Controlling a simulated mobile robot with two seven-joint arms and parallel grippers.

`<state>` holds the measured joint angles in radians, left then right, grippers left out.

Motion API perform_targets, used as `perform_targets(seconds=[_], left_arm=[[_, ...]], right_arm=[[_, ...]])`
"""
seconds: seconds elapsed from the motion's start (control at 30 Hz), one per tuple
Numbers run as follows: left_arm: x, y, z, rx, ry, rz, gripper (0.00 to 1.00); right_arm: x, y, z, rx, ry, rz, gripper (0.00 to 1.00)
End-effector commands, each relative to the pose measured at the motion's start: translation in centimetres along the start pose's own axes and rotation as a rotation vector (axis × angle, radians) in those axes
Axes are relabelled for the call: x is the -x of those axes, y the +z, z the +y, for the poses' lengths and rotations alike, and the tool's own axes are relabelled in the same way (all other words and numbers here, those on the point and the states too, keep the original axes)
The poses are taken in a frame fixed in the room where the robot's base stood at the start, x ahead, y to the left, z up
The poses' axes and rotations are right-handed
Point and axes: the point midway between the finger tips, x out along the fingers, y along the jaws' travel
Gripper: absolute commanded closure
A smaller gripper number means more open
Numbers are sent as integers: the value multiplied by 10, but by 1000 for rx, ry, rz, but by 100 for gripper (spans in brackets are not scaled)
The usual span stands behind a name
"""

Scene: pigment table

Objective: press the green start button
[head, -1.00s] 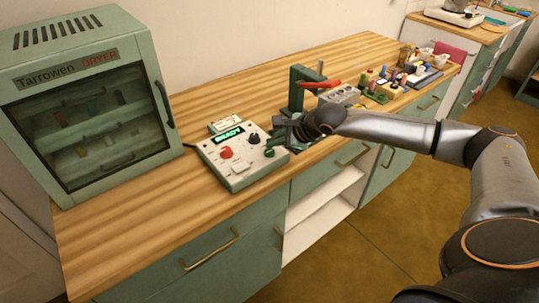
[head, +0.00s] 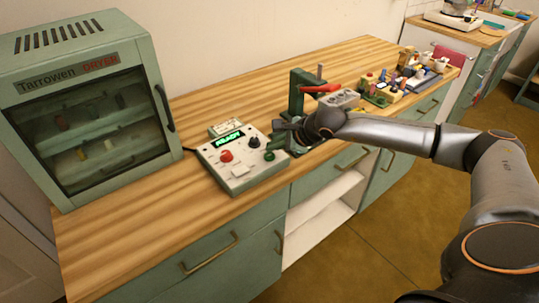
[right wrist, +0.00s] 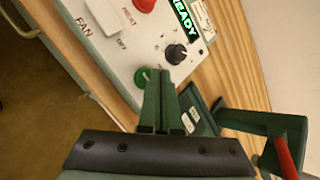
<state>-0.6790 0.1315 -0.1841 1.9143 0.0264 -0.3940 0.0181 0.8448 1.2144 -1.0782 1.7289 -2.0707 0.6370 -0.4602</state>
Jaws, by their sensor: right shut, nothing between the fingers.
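The green start button (head: 269,156) is on the near right part of the white control box, partly beside my right fingers. In the right wrist view the green button (right wrist: 143,77) shows just left of the fingertips. My right gripper (head: 274,145) is shut and empty, its fingers pointing down at the box. In the right wrist view its green fingers (right wrist: 160,75) lie together, with the tips right beside the button. I cannot tell whether they touch it. The control box (head: 215,159) has a lit display (head: 230,139) reading READY. My left gripper is not in view.
A red button (head: 226,156) and a black knob (head: 254,142) are on the same box. A green press with a red lever (head: 320,88) stands close behind my right gripper. The dryer cabinet (head: 160,60) stands at left. The wooden tabletop (head: 130,220) is bare in front of it.

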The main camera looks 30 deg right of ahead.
Motion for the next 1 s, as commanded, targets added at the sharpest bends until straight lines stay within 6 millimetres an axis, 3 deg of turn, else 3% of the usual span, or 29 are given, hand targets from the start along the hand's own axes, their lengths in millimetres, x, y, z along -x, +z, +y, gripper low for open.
perform_targets(seconds=[1.0], left_arm=[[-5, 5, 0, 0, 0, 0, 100]], right_arm=[[-4, -3, 3, 0, 0, 0, 100]])
